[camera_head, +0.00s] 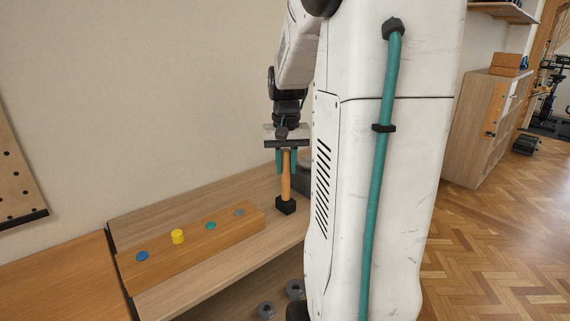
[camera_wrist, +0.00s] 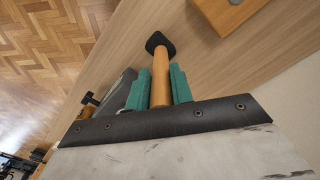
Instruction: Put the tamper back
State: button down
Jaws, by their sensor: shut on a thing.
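The tamper has an orange-brown wooden handle (camera_head: 286,181) and a black head (camera_head: 286,206). It is upright with its head down, over the wooden bench top to the right of the long wooden block (camera_head: 190,249). My gripper (camera_head: 286,160) is shut on the upper handle from above. In the wrist view my gripper's teal fingers (camera_wrist: 160,88) lie on both sides of the handle, and the black head (camera_wrist: 160,42) shows beyond them. I cannot tell whether the head touches the bench top.
The block carries a blue disc (camera_head: 142,256), a yellow cylinder (camera_head: 178,236), a teal disc (camera_head: 210,226) and a grey disc (camera_head: 239,212). Grey round weights (camera_head: 267,310) lie below the bench. A wall stands behind. Parquet floor (camera_head: 500,240) is open at right, before a wooden cabinet (camera_head: 478,130).

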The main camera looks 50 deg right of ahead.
jog(key=c, duration=1.2)
grip_release()
jog(key=shift+f, duration=0.1)
jog(key=shift+c, duration=0.2)
notch_tip(320, 180, up, 12)
jog(key=shift+r, duration=0.15)
jog(key=s+a+f+n, duration=0.1)
jog(key=s+a+n, duration=0.1)
jog(key=a, duration=0.8)
jog(key=s+a+f+n, duration=0.1)
jog(key=a+f+n, duration=0.15)
jog(key=a, duration=0.65)
jog(key=s+a+f+n+t, duration=0.1)
jog(key=s+a+f+n, duration=0.4)
jog(key=s+a, duration=0.4)
jog(key=shift+a+f, duration=0.7)
jog(key=shift+a, duration=0.35)
